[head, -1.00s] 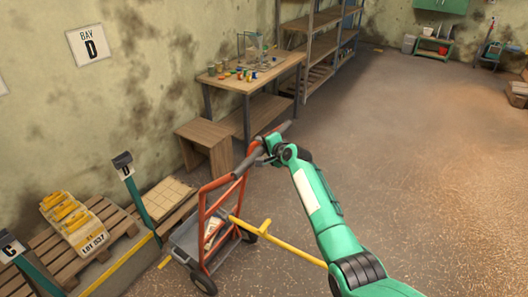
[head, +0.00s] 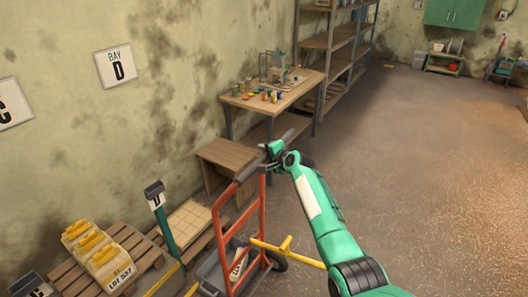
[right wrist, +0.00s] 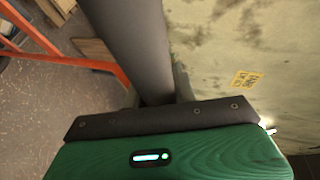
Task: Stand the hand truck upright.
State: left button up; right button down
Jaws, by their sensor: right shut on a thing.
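The hand truck (head: 263,215) has an orange-red frame, a dark bar handle at its top and a dark lower tray. It stands left of my right arm in the head view, and its frame looks close to upright; any slight lean is hard to judge. My right gripper (head: 266,153) is shut on the dark handle (right wrist: 128,40), which runs up from the jaws in the right wrist view. My left gripper is not in view.
A wooden stool (head: 228,154) and a workbench (head: 300,86) with small jars stand behind. Floor at right is clear.

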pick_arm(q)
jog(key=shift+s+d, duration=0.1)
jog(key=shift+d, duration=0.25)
pick_arm(e)
jog(key=shift+a+f, duration=0.1)
jog(key=shift+a, duration=0.3)
jog(key=c, duration=1.3)
grip_release()
jog(key=shift+a, duration=0.15)
jog(key=shift+c, duration=0.2)
jog(key=shift+o, duration=1.1)
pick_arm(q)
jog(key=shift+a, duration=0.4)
pick_arm(e)
jog(key=shift+s, duration=0.1)
jog(key=shift+s+d+r, duration=0.2)
pick_arm(q)
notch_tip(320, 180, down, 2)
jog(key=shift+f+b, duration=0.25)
jog(key=shift+b, duration=0.9)
pick_arm(e)
jog(key=v, duration=1.3)
jog(key=shift+d, duration=0.2)
